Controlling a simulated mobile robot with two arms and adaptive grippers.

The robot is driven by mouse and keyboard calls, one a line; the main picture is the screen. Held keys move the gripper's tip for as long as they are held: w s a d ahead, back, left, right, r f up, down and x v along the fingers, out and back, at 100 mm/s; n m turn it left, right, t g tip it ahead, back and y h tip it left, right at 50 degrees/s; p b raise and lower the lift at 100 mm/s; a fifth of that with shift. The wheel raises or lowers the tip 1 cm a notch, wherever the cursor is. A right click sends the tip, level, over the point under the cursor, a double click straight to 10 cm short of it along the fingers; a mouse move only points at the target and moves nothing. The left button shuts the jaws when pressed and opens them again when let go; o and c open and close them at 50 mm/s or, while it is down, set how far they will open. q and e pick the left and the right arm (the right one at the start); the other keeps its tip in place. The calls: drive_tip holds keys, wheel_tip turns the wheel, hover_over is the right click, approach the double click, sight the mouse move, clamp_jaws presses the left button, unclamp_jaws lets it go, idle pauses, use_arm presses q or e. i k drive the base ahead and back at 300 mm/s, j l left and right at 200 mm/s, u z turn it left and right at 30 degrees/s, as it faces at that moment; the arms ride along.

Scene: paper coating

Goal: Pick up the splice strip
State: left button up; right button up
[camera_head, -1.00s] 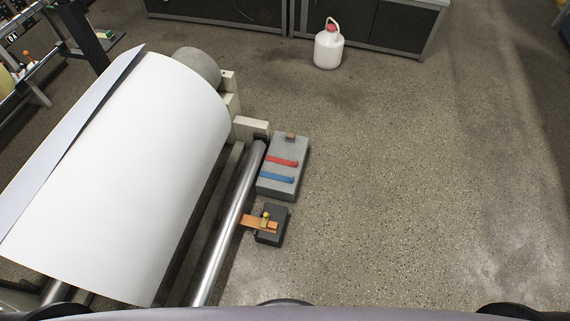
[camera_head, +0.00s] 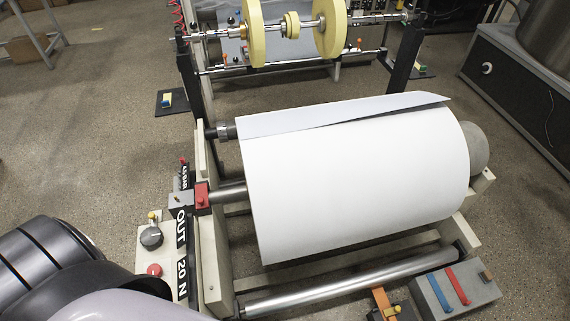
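Which piece is the splice strip is not marked. A red strip (camera_head: 458,285) and a blue strip (camera_head: 440,293) lie side by side on a grey block (camera_head: 483,291) at the lower right. An orange strip (camera_head: 382,299) lies left of that block, beside a small yellow fitting, and is partly cut off by the bottom edge. Neither of my grippers is in view.
A large white paper roll (camera_head: 355,190) fills the middle, with a loose sheet edge on top. A steel roller (camera_head: 345,283) runs in front of it. A control panel (camera_head: 151,260) stands at the left. A rack with yellow discs (camera_head: 256,32) stands behind.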

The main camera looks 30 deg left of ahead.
sight(457, 286)
drive_tip(key=u, duration=0.35)
drive_tip(key=z, duration=1.5)
drive_tip(key=u, duration=0.3)
